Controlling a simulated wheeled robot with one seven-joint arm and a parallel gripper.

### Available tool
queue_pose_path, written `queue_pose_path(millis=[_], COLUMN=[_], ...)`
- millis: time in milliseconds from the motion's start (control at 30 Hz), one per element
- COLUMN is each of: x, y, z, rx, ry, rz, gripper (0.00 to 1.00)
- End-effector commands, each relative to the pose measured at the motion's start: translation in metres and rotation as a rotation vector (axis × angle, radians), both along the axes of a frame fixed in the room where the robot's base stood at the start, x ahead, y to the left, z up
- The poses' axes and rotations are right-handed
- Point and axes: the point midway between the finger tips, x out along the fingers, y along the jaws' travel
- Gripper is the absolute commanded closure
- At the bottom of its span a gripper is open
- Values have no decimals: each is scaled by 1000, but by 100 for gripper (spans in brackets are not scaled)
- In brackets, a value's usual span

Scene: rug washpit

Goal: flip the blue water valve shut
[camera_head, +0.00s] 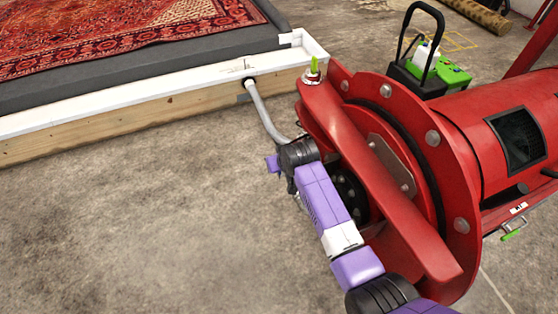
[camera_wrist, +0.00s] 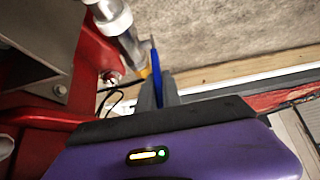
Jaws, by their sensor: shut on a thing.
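The blue valve lever (camera_wrist: 156,66) shows in the wrist view as a narrow blue bar between my gripper's fingers. My gripper (camera_wrist: 157,92) is shut on it. A silver metal fitting (camera_wrist: 115,20) stands just left of the lever, with a small yellow part beside it. In the head view my arm reaches down beside the red machine, and my gripper (camera_head: 293,188) is mostly hidden behind my own wrist. The blue lever cannot be made out there.
The red machine (camera_head: 400,140) with its bolted flange stands close right of my arm. A grey hose (camera_head: 265,115) runs from the white-topped wooden pit edge (camera_head: 180,95) toward my wrist. Bare concrete floor lies left.

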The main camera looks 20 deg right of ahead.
Motion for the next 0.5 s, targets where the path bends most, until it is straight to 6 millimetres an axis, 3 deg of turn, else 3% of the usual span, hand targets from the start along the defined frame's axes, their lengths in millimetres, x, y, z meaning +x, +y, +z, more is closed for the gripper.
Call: queue_pose_path(millis=[367, 400, 500], x=[1, 1, 1], y=[0, 0, 0], z=[0, 0, 0], rx=[0, 0, 0], ry=[3, 3, 3], rz=[0, 0, 0], gripper=[100, 87, 69])
